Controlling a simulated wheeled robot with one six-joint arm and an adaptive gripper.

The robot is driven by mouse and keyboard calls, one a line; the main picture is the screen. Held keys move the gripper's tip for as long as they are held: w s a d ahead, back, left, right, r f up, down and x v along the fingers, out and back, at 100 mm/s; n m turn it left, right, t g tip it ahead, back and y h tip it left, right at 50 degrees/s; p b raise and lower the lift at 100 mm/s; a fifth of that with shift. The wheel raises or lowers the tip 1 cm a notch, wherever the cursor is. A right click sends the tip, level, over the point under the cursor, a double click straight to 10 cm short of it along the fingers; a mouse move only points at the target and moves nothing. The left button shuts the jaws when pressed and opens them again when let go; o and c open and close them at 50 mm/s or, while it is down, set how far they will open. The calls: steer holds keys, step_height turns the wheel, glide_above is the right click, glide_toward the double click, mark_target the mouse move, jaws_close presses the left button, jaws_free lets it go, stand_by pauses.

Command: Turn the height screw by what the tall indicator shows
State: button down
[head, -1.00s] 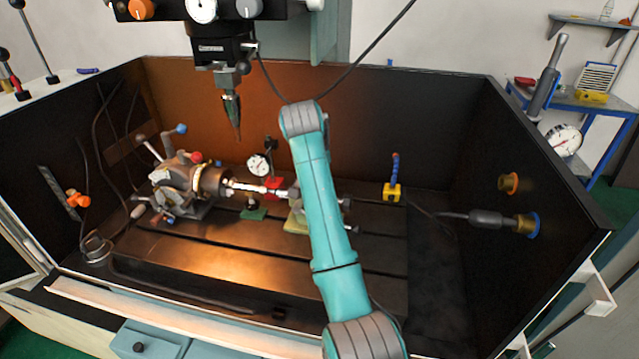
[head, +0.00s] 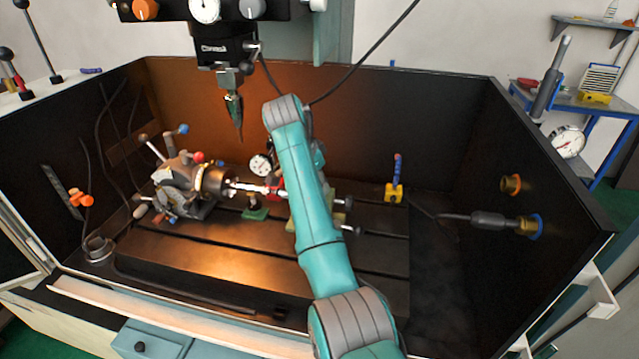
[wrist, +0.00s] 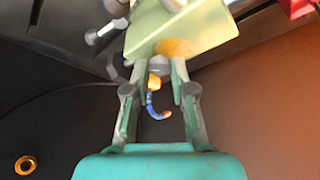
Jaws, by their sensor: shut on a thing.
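In the wrist view my gripper (wrist: 157,70) has its fingers on either side of a small grey round knob (wrist: 158,64), likely the height screw, at the edge of the pale green tailstock block (wrist: 185,30). In the head view my teal arm hides the gripper and most of that block; a pale part shows beside the arm. A white dial indicator (head: 261,165) stands behind the workpiece, left of my arm; its reading is too small to make out. The chuck (head: 213,181) holds a bright slim workpiece (head: 245,187) pointing toward the tailstock.
A blue-handled tool on a yellow base (head: 394,191) stands right of my arm, and it also shows between my fingers in the wrist view (wrist: 155,95). A spindle with a pointed tool (head: 234,110) hangs above. Dark walls enclose the table; its front (head: 190,265) is clear.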

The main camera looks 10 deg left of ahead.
stand_by(0.3)
steer(key=c, duration=1)
jaws_free()
steer(key=shift+o, duration=0.2)
step_height(320, 180, up, 10)
steer(key=shift+f, duration=0.1)
